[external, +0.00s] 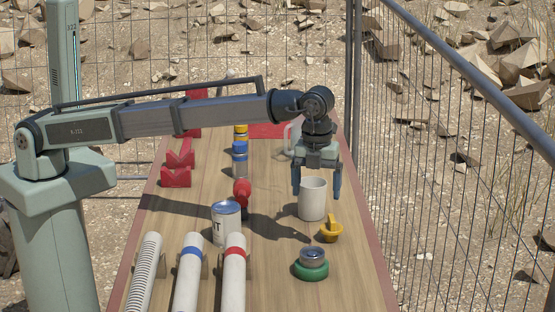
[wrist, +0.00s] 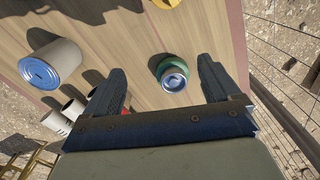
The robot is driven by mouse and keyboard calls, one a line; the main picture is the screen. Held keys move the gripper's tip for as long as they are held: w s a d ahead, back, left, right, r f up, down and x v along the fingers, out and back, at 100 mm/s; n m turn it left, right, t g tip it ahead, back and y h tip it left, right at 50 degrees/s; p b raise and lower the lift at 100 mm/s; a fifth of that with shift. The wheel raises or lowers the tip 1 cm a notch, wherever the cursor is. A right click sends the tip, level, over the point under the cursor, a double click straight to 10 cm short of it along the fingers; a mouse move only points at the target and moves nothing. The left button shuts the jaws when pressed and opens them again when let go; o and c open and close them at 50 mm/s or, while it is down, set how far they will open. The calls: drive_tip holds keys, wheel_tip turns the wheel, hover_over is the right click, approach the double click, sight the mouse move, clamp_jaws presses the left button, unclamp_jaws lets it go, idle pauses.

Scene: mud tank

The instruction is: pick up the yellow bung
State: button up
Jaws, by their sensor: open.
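The yellow bung (external: 331,235) sits on the table at the right, in front of the white cup. It has a round base and an upright grip. In the wrist view only part of the yellow bung (wrist: 167,3) shows, cut off at the top edge. My gripper (external: 317,194) is open and empty, pointing down above the table. In the external view it is higher in the picture than the bung, its fingers either side of the cup's rim. In the wrist view my gripper (wrist: 163,66) shows its two fingers spread apart.
The white cup (external: 312,202) stands just behind the bung. A green ring with a metal can (external: 311,264) is in front of it. A mesh fence (external: 450,170) runs along the right.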

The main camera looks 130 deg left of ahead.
sight(329, 218)
drive_tip(key=s+a+n+t+y, duration=0.2)
drive_tip(key=s+a+n, duration=0.3)
drive_tip(key=n, duration=0.6)
drive_tip(key=w+f+n, duration=0.1)
drive_tip(key=f+n, duration=0.1)
drive_tip(key=n, duration=0.1)
drive_tip(key=w+a+f+n, duration=0.1)
drive_tip(key=f+n, duration=0.2)
drive_tip(key=n, duration=0.1)
drive_tip(key=w+a+f+n+t+y, duration=0.1)
drive_tip(key=f+n, duration=0.2)
drive_tip(key=n, duration=0.1)
drive_tip(key=shift+s+d+x, duration=0.15)
drive_tip(key=shift+x, duration=1.2)
drive_tip(key=shift+s+d+x, duration=0.15)
drive_tip(key=shift+d+x, duration=0.05)
drive_tip(key=shift+x, duration=1.15)
drive_tip(key=shift+f, duration=0.15)
drive_tip(key=c, duration=1.1)
